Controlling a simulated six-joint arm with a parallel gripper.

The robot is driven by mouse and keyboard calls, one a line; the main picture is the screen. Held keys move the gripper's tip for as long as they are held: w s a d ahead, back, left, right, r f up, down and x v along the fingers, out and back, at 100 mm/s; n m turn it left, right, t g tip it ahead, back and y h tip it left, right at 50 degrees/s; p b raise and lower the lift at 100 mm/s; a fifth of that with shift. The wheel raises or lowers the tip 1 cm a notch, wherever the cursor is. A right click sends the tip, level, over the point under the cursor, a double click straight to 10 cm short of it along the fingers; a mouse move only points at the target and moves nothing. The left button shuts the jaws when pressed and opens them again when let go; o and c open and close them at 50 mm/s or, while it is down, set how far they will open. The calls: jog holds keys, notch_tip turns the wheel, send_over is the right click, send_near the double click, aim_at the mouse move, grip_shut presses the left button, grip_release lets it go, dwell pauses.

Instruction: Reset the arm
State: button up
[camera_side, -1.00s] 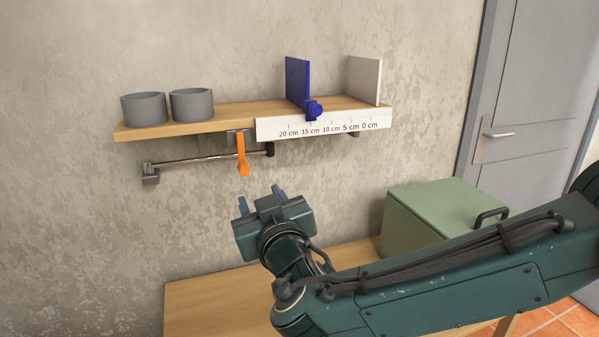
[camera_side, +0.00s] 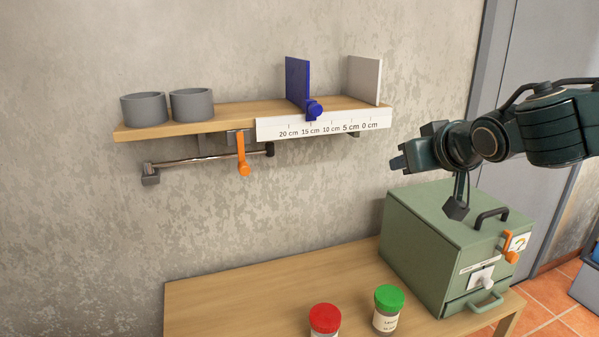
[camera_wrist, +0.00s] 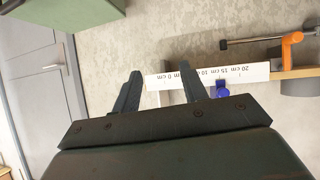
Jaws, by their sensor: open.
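My gripper (camera_side: 398,162) is at the right in the side view, raised above the green box and pointing left toward the wall. In the wrist view its two fingers (camera_wrist: 160,90) stand apart with nothing between them, so it is open and empty. My arm reaches in from the right edge. The wall shelf (camera_side: 235,116) lies to the left of my gripper, clear of it. In the wrist view the shelf's white scale strip (camera_wrist: 205,74) appears upside down beyond the fingers.
The green box (camera_side: 410,240) with a black handle stands on the wooden table (camera_side: 250,295) below my gripper. A red-lidded jar (camera_side: 324,318) and a green-lidded jar (camera_side: 389,299) stand at the table front. An orange lever (camera_side: 242,155) hangs under the shelf. The table's left is bare.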

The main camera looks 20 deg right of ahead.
jog(key=s+d+g+y, duration=0.1)
jog(key=s+d+g, duration=0.1)
jog(key=s+d, duration=0.45)
jog(key=s+d+g, duration=0.1)
jog(key=s+d, duration=0.3)
jog(key=s, duration=0.5)
jog(key=s+d+f+g, duration=0.1)
jog(key=s+f, duration=0.2)
jog(key=s, duration=0.5)
jog(key=s+d+f+n+g+y, duration=0.1)
jog(key=s+f+g, duration=0.1)
jog(key=s, duration=0.5)
jog(key=shift+s+f, duration=0.4)
jog(key=shift+f, duration=0.1)
